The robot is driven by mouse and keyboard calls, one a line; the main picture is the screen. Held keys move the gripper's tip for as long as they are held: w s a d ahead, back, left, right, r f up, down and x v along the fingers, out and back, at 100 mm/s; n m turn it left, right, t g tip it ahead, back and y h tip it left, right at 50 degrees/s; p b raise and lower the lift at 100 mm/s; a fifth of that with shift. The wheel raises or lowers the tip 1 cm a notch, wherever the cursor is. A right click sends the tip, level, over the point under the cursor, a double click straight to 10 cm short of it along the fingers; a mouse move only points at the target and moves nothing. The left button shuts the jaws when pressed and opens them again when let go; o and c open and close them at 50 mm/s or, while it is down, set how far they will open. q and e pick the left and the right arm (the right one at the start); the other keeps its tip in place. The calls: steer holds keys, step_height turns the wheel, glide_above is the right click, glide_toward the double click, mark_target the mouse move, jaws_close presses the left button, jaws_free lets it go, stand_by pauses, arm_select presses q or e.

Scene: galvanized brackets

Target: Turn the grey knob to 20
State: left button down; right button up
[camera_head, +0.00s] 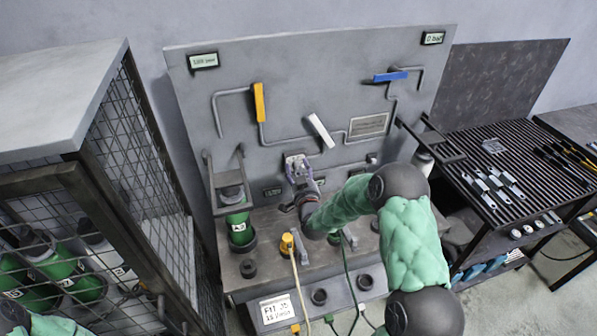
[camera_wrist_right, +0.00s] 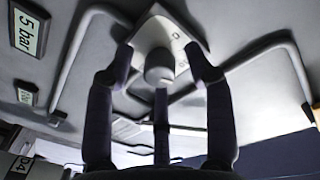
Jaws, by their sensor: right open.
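The grey knob (camera_wrist_right: 159,67) sits on a pale square plate (camera_wrist_right: 150,32) on the panel. Small marks on the plate are too blurred to read, so I cannot tell the setting. In the head view the plate (camera_head: 295,159) shows at the lower middle of the grey panel (camera_head: 300,75), and the knob is mostly hidden by my gripper. My right gripper (camera_head: 303,178) is open, pointing at the panel. In the right wrist view its fingers (camera_wrist_right: 161,66) stand on either side of the knob, with gaps visible between. My left gripper is not in view.
Pipes with a yellow lever (camera_head: 259,101), a white lever (camera_head: 320,130) and a blue lever (camera_head: 390,76) run above the knob. A green cylinder (camera_head: 239,226) stands left. A small "5 bar" display (camera_wrist_right: 28,30) is beside the knob. A mesh cage (camera_head: 150,150) is far left.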

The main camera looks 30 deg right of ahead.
jaws_close()
steer(key=shift+f, duration=0.1)
steer(key=m+b, duration=0.4)
steer(key=m, duration=0.1)
steer(key=shift+f+b, duration=0.1)
steer(key=shift+b, duration=0.25)
steer(key=m+b, duration=0.4)
steer(key=m+y+b, duration=0.1)
steer(key=m+b, duration=0.3)
steer(key=b, duration=0.1)
steer(key=shift+g, duration=0.4)
steer(key=shift+m+b, duration=1.1)
steer(key=shift+b, duration=0.45)
jaws_free()
steer(key=shift+r, duration=0.25)
